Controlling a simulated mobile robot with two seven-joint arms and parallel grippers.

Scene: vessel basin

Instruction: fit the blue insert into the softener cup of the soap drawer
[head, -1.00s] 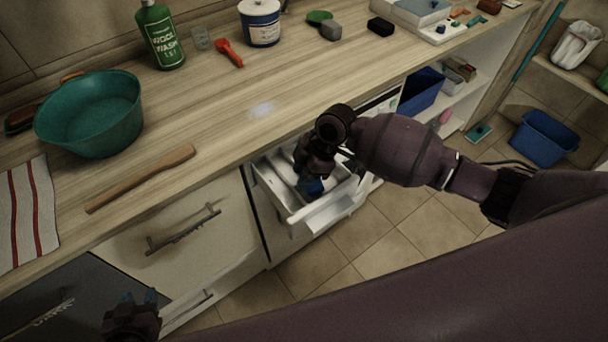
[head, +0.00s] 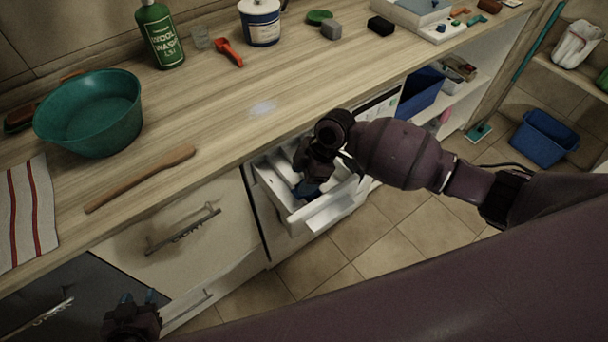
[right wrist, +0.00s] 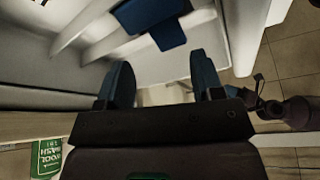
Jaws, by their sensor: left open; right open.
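The white soap drawer (head: 330,211) is pulled out below the counter. My right gripper (right wrist: 163,78) is over the drawer, with its two blue fingers apart and nothing between them. The blue insert (right wrist: 150,14) lies in the drawer beyond the fingertips, with a narrower tab toward the gripper, apart from both fingers. I cannot tell whether it is seated in the softener cup. In the head view my right gripper (head: 308,183) hides much of the drawer's inside. My left gripper (head: 138,298) is open and empty at the lower left, in front of the cabinets.
The counter holds a teal basin (head: 90,112), a wooden stick (head: 140,178), a green wool wash bottle (head: 160,35), a red tool (head: 229,52) and a white-and-blue tin (head: 260,22). A blue bucket (head: 543,138) stands on the tiled floor. The counter's middle is clear.

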